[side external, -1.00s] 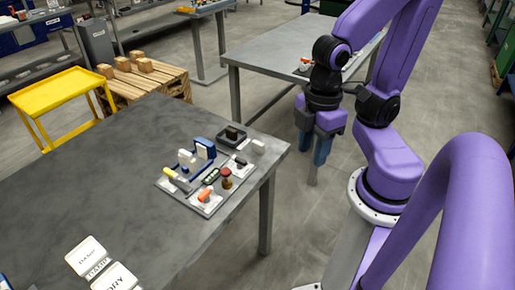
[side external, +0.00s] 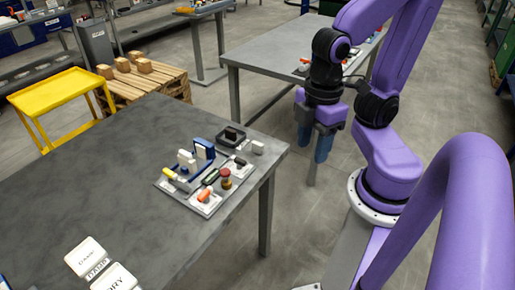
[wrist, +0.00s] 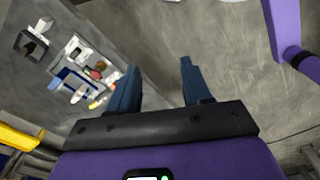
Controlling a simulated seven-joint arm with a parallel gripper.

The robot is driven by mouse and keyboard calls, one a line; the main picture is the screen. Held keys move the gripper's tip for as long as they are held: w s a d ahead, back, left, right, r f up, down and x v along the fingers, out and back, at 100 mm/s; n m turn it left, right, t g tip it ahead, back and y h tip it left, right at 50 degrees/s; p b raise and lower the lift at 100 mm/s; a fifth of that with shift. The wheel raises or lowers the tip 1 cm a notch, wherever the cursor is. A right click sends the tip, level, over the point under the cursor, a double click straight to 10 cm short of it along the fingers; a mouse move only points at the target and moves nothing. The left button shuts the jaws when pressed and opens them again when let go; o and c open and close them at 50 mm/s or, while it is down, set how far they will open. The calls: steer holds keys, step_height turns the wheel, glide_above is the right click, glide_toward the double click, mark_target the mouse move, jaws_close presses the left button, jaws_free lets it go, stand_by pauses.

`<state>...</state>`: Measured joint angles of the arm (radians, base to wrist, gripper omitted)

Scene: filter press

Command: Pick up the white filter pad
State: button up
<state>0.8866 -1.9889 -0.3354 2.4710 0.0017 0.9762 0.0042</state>
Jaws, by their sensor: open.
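Two white pieces could be the filter pad, and I cannot tell for sure which it is. A white upright piece (side external: 186,161) stands in the blue press (side external: 203,150) on the grey table. A small white block (side external: 257,147) lies near the table's right edge. My gripper (side external: 313,147) is open, empty and pointing down, off the table to the right of these pieces. In the wrist view its two blue fingers (wrist: 158,76) are apart with bare floor between them. The press (wrist: 74,82) and small parts show to their left.
A dark tray (side external: 231,135) sits behind the press. A red-capped jar (side external: 225,178) and an orange piece (side external: 205,194) sit in front. The left of the grey table (side external: 90,170) is clear. A second table (side external: 270,60) stands behind.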

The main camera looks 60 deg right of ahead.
steer(key=w+d+r+m+t, duration=0.1)
steer(key=w+d+m+t, duration=0.15)
steer(key=w, duration=0.65)
steer(key=w+d+r+m+t, duration=0.2)
steer(key=w+t, duration=0.1)
steer(key=w, duration=0.6)
steer(key=w+d+r+m+t, duration=0.1)
steer(key=w+d+m+t, duration=0.15)
steer(key=w, duration=0.65)
steer(key=m+t+h, duration=0.2)
steer(key=m+t, duration=0.2)
glide_above(263, 145)
steer(key=w, duration=0.4)
steer(key=s+m+t+y, duration=0.1)
steer(key=s+m+y, duration=0.1)
steer(key=s, duration=0.7)
step_height(263, 145, down, 28)
steer(key=shift+w+f, duration=0.1)
steer(key=shift+w, duration=0.05)
steer(key=shift+x, duration=3.8)
steer(key=shift+d, duration=0.1)
